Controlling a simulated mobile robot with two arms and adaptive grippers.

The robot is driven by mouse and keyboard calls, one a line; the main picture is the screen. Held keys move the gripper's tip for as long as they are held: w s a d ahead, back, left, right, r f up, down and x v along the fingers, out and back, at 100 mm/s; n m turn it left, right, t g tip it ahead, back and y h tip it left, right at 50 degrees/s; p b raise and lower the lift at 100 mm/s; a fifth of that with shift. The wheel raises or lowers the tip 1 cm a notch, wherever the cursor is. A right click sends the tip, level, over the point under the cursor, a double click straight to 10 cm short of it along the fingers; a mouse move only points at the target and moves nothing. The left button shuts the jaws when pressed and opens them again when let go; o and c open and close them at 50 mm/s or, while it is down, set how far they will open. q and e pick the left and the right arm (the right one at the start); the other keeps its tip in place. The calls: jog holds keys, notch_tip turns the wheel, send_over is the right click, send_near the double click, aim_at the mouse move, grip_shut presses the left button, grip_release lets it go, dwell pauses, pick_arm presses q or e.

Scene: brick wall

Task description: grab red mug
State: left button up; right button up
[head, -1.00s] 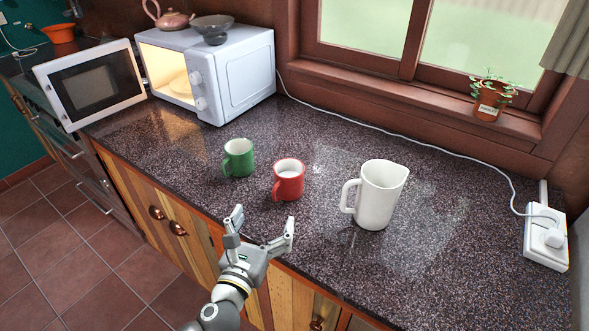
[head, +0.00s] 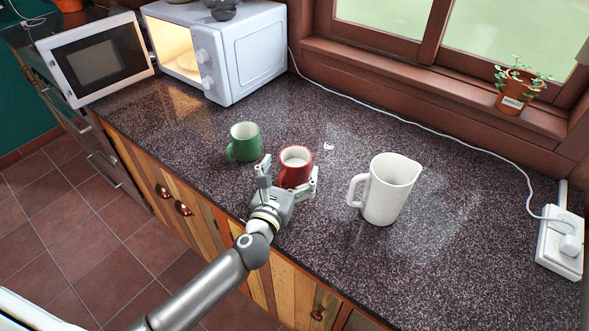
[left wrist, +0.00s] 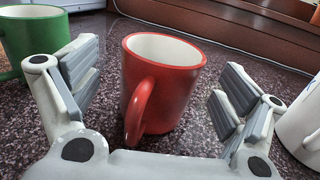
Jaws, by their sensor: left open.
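The red mug (head: 296,165) stands upright on the dark speckled counter, white inside. In the left wrist view the red mug (left wrist: 165,85) is centred between the finger pads, with its handle facing the camera. My left gripper (head: 290,178) is open, its two fingers on either side of the mug's near side. In the left wrist view the left gripper (left wrist: 160,100) shows gaps between both pads and the mug. My right gripper is not in view.
A green mug (head: 244,142) stands close by on the left, and a white pitcher (head: 390,190) on the right. An open microwave (head: 225,50) is at the back left. A white cord runs along the back. The counter (head: 450,250) is clear at the front right.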

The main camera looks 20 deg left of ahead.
aim_at(300, 152)
pick_arm(q)
jog(key=w, duration=0.3)
jog(key=shift+w+d+f, duration=0.1)
jog(key=shift+w+d, duration=0.05)
jog(key=c, duration=1.4)
